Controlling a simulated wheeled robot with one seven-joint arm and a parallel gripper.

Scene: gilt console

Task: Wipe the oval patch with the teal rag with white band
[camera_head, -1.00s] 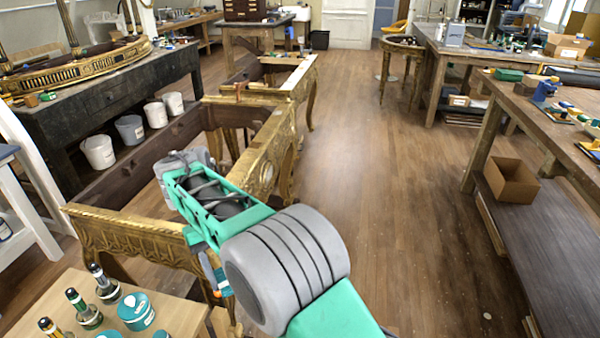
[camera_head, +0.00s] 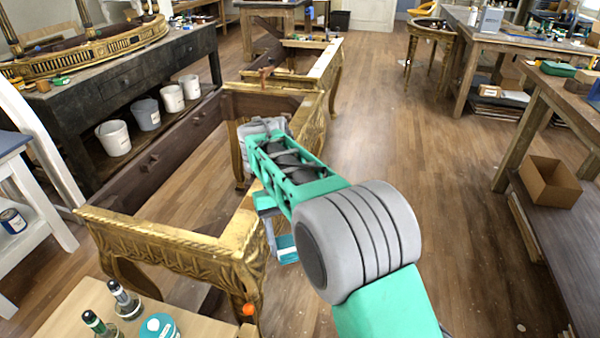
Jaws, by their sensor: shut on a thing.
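My arm reaches over the corner of the gilt console frame (camera_head: 165,238) from the lower right. My gripper (camera_head: 273,240) points down beside the frame's right rail, mostly hidden under my own arm. It is shut on the teal rag with white band (camera_head: 288,250), of which a small teal and pale piece shows below the arm. The rag appears beside the gilt rail; I cannot tell whether it touches anything. I cannot make out the oval patch in this view.
A small wooden table (camera_head: 70,318) with bottles (camera_head: 125,300) and a teal tin (camera_head: 158,327) stands at lower left. An orange knob (camera_head: 248,310) sits near the frame's front corner. A dark bench (camera_head: 120,85) stands behind left. The floor (camera_head: 385,130) to the right is clear.

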